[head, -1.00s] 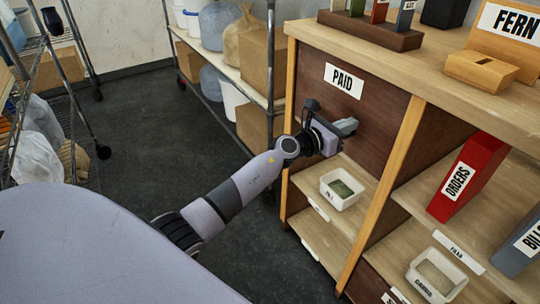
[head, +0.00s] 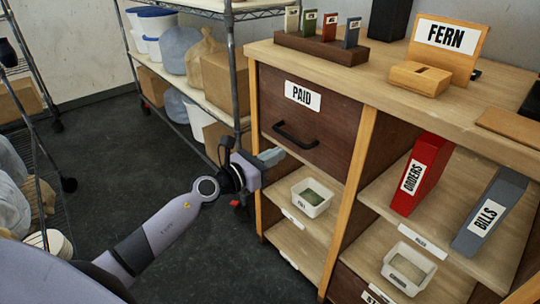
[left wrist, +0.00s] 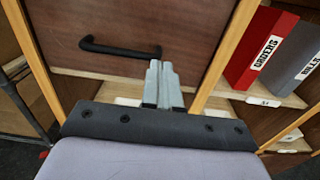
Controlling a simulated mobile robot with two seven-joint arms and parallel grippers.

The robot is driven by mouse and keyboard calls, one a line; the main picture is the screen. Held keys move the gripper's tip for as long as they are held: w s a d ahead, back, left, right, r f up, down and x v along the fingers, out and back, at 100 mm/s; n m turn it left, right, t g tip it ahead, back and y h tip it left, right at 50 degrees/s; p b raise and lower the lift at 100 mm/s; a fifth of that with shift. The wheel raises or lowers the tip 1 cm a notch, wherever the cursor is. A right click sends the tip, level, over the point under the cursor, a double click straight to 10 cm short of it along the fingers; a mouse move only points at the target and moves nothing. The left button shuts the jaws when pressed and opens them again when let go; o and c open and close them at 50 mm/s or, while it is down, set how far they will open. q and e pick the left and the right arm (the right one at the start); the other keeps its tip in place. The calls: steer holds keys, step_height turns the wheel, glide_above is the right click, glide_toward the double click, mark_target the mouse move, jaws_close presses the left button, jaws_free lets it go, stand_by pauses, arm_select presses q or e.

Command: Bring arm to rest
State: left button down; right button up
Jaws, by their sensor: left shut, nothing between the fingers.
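My left gripper (head: 270,157) is shut and empty, held in the air in front of the cabinet, below and left of the PAID drawer (head: 330,118). The drawer front is dark brown with a black bar handle (head: 295,136), and it looks closed. In the left wrist view my left gripper (left wrist: 160,85) shows its two fingers together, pointing toward the drawer, with the handle (left wrist: 120,48) beyond and to the left. The fingers are apart from the handle in the head view. My right gripper is not in view.
A white bin (head: 312,197) sits on the shelf below the drawer. A red ORDERS binder (head: 420,174) and a grey BILLS binder (head: 490,213) stand on the right shelf. A wire rack (head: 237,80) stands behind my arm. The floor (head: 120,150) to the left is clear.

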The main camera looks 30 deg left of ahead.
arm_select(q)
steer(key=shift+s+a, duration=0.2)
steer(key=shift+s, duration=0.4)
steer(key=s+d+f+m+g+y+p, duration=0.1)
steer(key=s+d+f+m+g+p, duration=0.1)
steer(key=s+m, duration=0.7)
steer(key=s+d+f+m+g+y+p, duration=0.2)
steer(key=s+f+m+p, duration=0.3)
steer(key=s+m, duration=0.4)
steer(key=s+d+f+m+g+y+p, duration=0.1)
steer(key=s+d+f+m+g+p, duration=0.1)
steer(key=s+m, duration=0.8)
steer(key=f+m+p, duration=0.1)
steer(key=m+p, duration=0.1)
steer(key=m, duration=0.3)
steer(key=shift+d+f+m+y+p, duration=0.15)
steer(key=shift+f+m+y+p, duration=0.15)
steer(key=shift+y+p, duration=0.1)
